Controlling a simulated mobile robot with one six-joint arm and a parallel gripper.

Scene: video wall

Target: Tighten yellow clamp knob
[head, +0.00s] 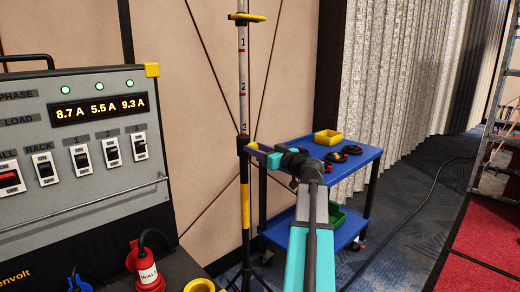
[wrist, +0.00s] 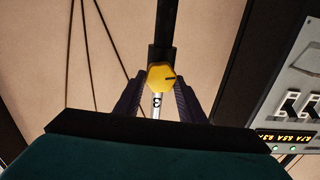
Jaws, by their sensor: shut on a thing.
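The yellow clamp knob (wrist: 161,77) is a faceted disc with a dark line on its right side, seen between my gripper's fingers in the wrist view. My gripper (wrist: 160,88) is shut on the knob, one dark finger on each side. In the head view my gripper (head: 256,150) is at the stand pole (head: 245,185), at the joint just below the number 3 mark. The knob is hard to make out in the head view, hidden by my gripper. The pole is upright, with a numbered white upper part and a yellow band lower down.
A power cabinet (head: 95,190) with switches and a lit current display stands at the left. A ladder (head: 497,130) and red platform (head: 490,235) are at the right.

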